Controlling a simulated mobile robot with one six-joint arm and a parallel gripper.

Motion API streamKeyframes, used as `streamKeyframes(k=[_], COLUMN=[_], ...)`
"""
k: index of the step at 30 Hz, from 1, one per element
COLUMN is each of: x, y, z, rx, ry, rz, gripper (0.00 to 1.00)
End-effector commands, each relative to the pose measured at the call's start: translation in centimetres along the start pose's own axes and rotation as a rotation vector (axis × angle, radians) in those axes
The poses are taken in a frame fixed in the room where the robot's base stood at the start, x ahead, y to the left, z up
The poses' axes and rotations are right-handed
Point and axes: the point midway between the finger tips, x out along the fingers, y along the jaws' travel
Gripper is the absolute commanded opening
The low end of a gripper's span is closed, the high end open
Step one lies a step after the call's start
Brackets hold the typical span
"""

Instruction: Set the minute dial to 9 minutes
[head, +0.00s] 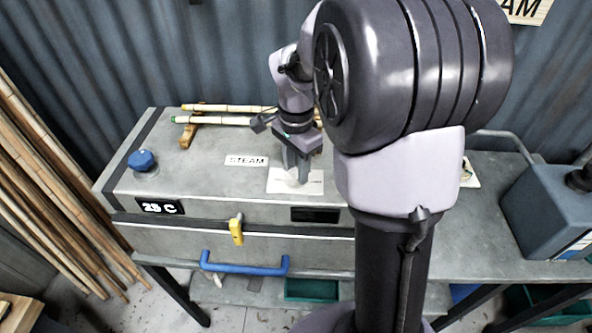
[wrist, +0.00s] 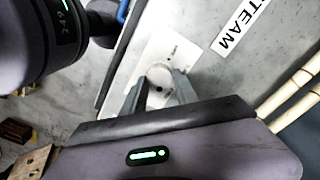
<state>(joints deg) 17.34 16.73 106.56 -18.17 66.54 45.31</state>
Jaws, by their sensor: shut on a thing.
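The minute dial sits on a white plate (head: 313,188) on top of the grey steam box (head: 215,185). My gripper (head: 298,178) points down at the dial and is shut on its knob. In the wrist view, my gripper (wrist: 158,88) has its two grey fingers on either side of the small round dial knob (wrist: 158,71), with the white plate (wrist: 172,50) around it. The fingers hide part of the knob. The dial's marks are too small to read, so its setting cannot be told.
A STEAM label (head: 246,160) lies left of the dial. Rattan poles (head: 225,120) rest on a wooden support behind. A blue knob (head: 142,160), a temperature display (head: 160,207), a yellow latch (head: 236,229) and a blue handle (head: 243,267) are on the box. A grey tank (head: 545,215) stands right.

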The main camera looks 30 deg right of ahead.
Motion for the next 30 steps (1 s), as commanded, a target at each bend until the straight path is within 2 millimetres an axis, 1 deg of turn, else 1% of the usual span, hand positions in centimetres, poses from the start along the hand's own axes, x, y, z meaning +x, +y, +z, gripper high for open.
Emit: streamKeyframes(k=[6, 15, 21, 30], x=[0.11, 0.02, -0.04, -0.08], y=[-0.04, -0.01, 0.01, 0.02], z=[-0.04, -0.04, -0.03, -0.03], rx=[0.186, 0.386, 0.464, 0.507], ry=[0.001, 0.001, 0.001, 0.001], rz=[-0.003, -0.003, -0.003, -0.002], gripper=[0.00, 0.00, 0.00, 0.00])
